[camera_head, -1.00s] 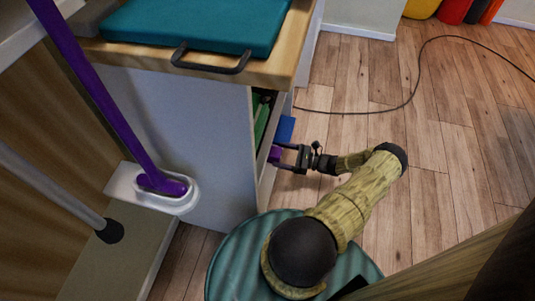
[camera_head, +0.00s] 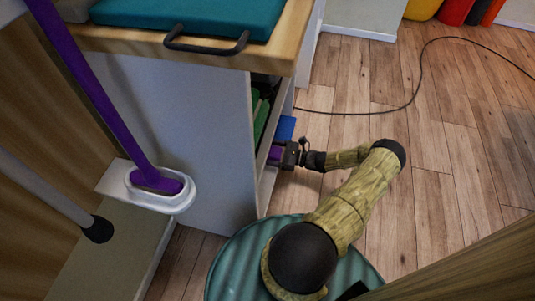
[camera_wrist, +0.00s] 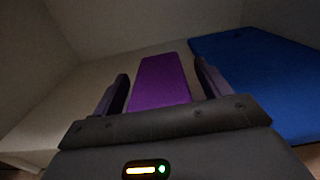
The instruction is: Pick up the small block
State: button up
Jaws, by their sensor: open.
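The small block is most likely the purple block (camera_wrist: 160,82), lying on a pale shelf in the wrist view. It also shows in the head view (camera_head: 273,153) at the shelf opening, partly hidden by my gripper. My gripper (camera_wrist: 160,98) is open in the wrist view, with one finger on each side of the block's near part. Gaps show between the block and both fingers. In the head view my gripper (camera_head: 283,155) reaches into the open side of the cabinet.
A larger blue block (camera_wrist: 260,80) lies just right of the purple one; it also shows in the head view (camera_head: 286,128). Green items (camera_head: 260,118) stand on the shelf. The cabinet (camera_head: 190,135) has a wooden top with a teal pad (camera_head: 190,15). A cable (camera_head: 415,75) crosses the floor.

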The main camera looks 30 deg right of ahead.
jog(key=c, duration=1.1)
jog(key=shift+o, duration=0.2)
notch_tip(320, 180, up, 10)
jog(key=p, duration=0.6)
jog(key=shift+p, duration=0.4)
